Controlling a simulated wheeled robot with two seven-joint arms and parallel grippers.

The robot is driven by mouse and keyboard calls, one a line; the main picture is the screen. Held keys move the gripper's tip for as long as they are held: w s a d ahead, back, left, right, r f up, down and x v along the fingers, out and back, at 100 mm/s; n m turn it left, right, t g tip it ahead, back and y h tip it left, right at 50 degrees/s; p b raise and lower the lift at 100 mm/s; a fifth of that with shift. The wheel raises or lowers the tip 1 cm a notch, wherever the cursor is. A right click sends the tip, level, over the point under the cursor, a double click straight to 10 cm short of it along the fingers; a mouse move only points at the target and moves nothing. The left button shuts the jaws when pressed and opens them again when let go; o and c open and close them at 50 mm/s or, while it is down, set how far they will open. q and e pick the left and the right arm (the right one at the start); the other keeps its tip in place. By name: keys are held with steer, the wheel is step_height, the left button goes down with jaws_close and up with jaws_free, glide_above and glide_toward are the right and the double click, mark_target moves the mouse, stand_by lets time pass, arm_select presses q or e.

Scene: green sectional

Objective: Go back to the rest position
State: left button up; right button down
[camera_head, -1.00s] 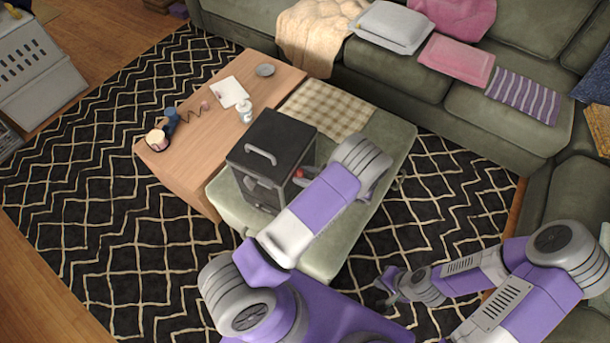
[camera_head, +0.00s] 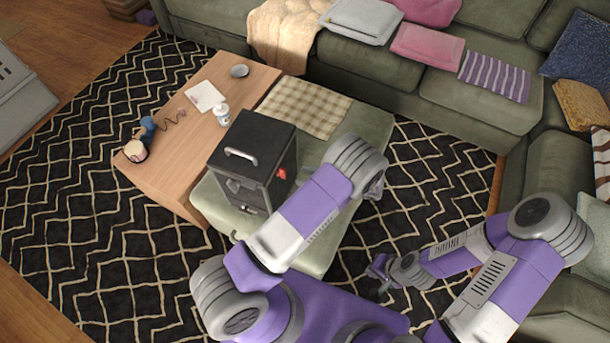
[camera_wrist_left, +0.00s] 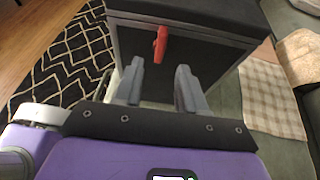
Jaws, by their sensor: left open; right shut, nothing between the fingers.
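My left gripper shows in the left wrist view (camera_wrist_left: 159,72), with its two fingers apart and nothing between them. In the head view it (camera_head: 373,188) is partly hidden by its own wrist, right of a black box. My right gripper (camera_head: 379,270) is shut and empty, low over the patterned rug. The black box (camera_head: 252,160) stands on the green ottoman, with a grey handle on top and a red piece (camera_head: 282,174) on its side. In the left wrist view the red piece (camera_wrist_left: 160,44) is just beyond the fingertips, apart from them.
The green ottoman (camera_head: 365,130) carries a checked cloth (camera_head: 304,107). A wooden table (camera_head: 180,180) beside it holds a white bottle, a small bowl, paper and a candle. The green sectional (camera_head: 400,75) lies behind and right. Patterned rug (camera_head: 80,200) is open at left.

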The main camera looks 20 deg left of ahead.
arm_select(q)
steer(key=s+d+f+n+g+h, duration=0.1)
steer(key=s+f+n+g+h, duration=0.3)
steer(key=s+f+h, duration=0.45)
steer(key=s+d+n+t+h, duration=0.4)
steer(key=s+d+n+h, duration=0.4)
steer(key=n, duration=0.8)
steer(key=shift+s+d+n+t+h, duration=0.15)
steer(key=shift+s+n+t+h, duration=0.15)
steer(key=shift+s+h, duration=0.35)
